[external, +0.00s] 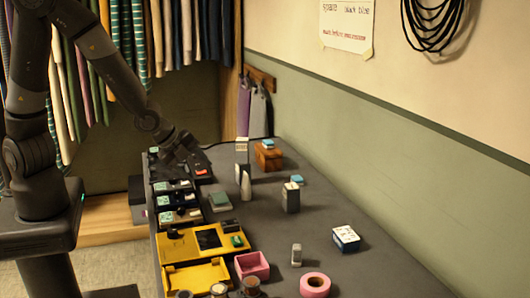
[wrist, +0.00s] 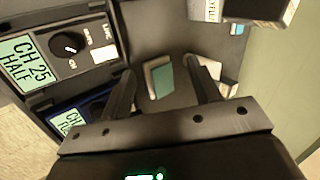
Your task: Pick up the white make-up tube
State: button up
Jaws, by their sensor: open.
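The white make-up tube (external: 246,186) appears to be the slim, pale, upright piece with a narrowing top on the grey table, in front of a tall pale box (external: 242,150). My gripper (external: 190,153) is left of the tube and above the table's left side, near the radio-like units. In the wrist view its two fingers (wrist: 162,88) are spread with nothing held between them. A pale shape (wrist: 213,66) shows partly behind the right finger; I cannot tell whether it is the tube. A box with a green face (wrist: 160,80) lies beyond the gap.
Labelled units with knobs (wrist: 70,45) line the left edge. Yellow trays (external: 195,276), a pink box (external: 252,265) and a pink roll (external: 314,285) are in front. The table's right side is mostly clear.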

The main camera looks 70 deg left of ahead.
aim_at(244, 180)
jog(key=m, duration=0.1)
jog(key=w+f+m+t, duration=0.1)
jog(key=w+f+m+y, duration=0.1)
jog(key=m, duration=0.1)
jog(key=shift+d+f, duration=0.15)
jog(key=shift+f, duration=0.1)
jog(key=m, duration=0.1)
jog(key=w+m+t, duration=0.1)
jog(key=m, duration=0.1)
jog(key=shift+d+f, duration=0.2)
jog(key=shift+f, duration=0.15)
jog(key=shift+w+d+m+t, duration=0.25)
jog(key=shift+m+t, duration=0.25)
jog(key=shift+m, duration=0.4)
jog(key=shift+w+d+m+t+y, duration=0.2)
jog(key=shift+w+m+t+y, duration=0.1)
jog(key=shift+m, duration=0.6)
jog(key=d+m+t, duration=0.1)
jog(key=m, duration=0.1)
jog(key=w+d+r+m, duration=0.1)
jog(key=m, duration=0.1)
jog(key=d+r+m+t+h, duration=0.1)
jog(key=m, duration=0.2)
jog(key=shift+w+d+t, duration=0.15)
jog(key=shift+d+t, duration=0.05)
jog(key=shift+t, duration=0.1)
jog(key=shift+w+d+r+m, duration=0.15)
jog(key=shift+d+r+m, duration=0.2)
jog(key=shift+m, duration=0.35)
jog(key=shift+x, duration=5.35)
